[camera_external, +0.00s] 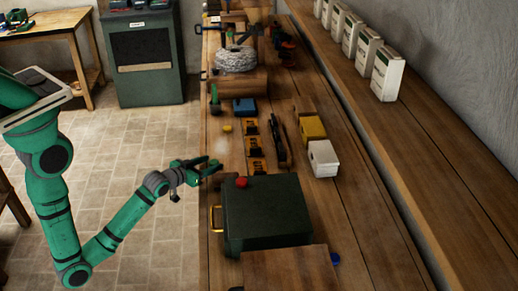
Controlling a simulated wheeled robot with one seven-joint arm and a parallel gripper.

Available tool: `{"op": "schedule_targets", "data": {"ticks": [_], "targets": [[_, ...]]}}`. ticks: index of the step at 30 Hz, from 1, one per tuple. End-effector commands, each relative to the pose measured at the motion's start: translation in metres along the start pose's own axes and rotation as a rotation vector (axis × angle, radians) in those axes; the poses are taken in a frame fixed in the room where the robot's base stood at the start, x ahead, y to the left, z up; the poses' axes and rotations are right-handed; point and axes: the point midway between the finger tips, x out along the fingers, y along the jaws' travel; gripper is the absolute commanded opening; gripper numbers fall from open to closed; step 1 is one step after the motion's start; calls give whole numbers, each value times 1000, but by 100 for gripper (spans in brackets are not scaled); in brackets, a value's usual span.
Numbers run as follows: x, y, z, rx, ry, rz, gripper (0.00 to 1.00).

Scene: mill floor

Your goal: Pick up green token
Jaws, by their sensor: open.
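I cannot make out a green token for certain. A small upright green object (214,96) stands near the bench's left edge, farther back than my gripper; it is too small to identify. My gripper (217,166) is open at the left edge of the wooden bench (228,148), and I see nothing between its fingers. It is just beyond a dark green box (268,207) with a yellow handle. A red round piece (241,182) lies on that box's far left corner. A small yellow piece (227,128) lies on the bench beyond my gripper.
Several orange-and-black items (255,154) stand in a row beside a long dark tool (279,141). A white bin (323,158) and a yellow bin (311,128) are to the right. A blue piece (335,259) lies near a wooden box (288,268). White cartons (387,74) line the shelf.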

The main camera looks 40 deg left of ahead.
Motion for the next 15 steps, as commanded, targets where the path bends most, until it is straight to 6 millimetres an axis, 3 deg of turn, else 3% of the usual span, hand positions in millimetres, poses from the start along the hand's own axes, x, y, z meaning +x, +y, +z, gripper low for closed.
{"op": "schedule_targets", "data": {"ticks": [5,10,15], "targets": [[0,0,0,0,0,0,48],[0,0,0,0,0,0,8],[0,0,0,0,0,0,7]]}}
